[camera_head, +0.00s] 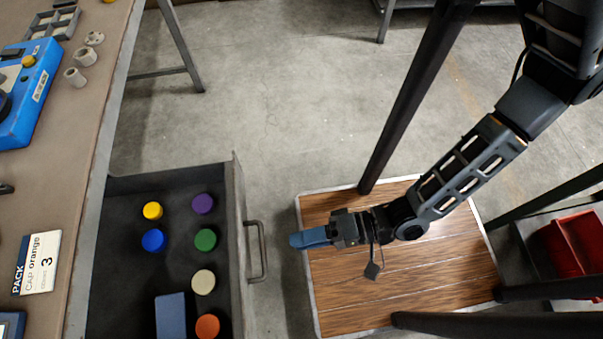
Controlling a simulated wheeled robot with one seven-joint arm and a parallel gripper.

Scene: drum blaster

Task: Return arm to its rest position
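My arm reaches in from the upper right, and my gripper (312,238) hangs over the left edge of a wood-topped platform (440,283). It points left toward an open drawer. A blue tapered piece is at the gripper's end; I cannot tell whether it is the fingers seen edge-on or something held. The gap between the fingers is not visible. A small dark tag-like part hangs below the wrist. The gripper is apart from the drawer and its handle (259,251).
The open drawer (237,190) holds several coloured caps and a blue block (170,315). Dark posts flank the platform. A red bin (575,245) stands right. Floor is clear above.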

